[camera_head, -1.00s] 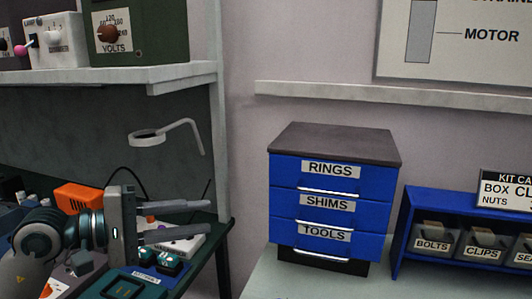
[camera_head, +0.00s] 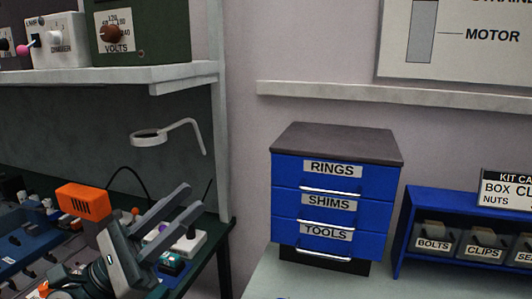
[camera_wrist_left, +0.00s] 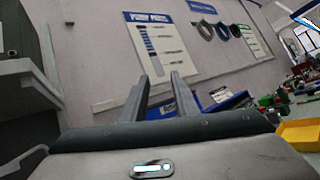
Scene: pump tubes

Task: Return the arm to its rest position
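My left gripper (camera_head: 180,205) is at the lower left of the head view, in front of the dark bench. Its two fingers point up and to the right, apart, with nothing between them. In the left wrist view, the gripper (camera_wrist_left: 160,92) also shows two separated fingers with a gap between them. The wall and a blue unit lie beyond the fingers there. My right gripper is in neither view.
A blue drawer cabinet (camera_head: 332,208) labelled RINGS, SHIMS and TOOLS stands right of the bench. A blue bin rack (camera_head: 397,262) stands further right. A shelf (camera_head: 155,76) and a magnifier lamp (camera_head: 150,137) are above the bench. An orange item (camera_head: 82,199) lies behind the gripper.

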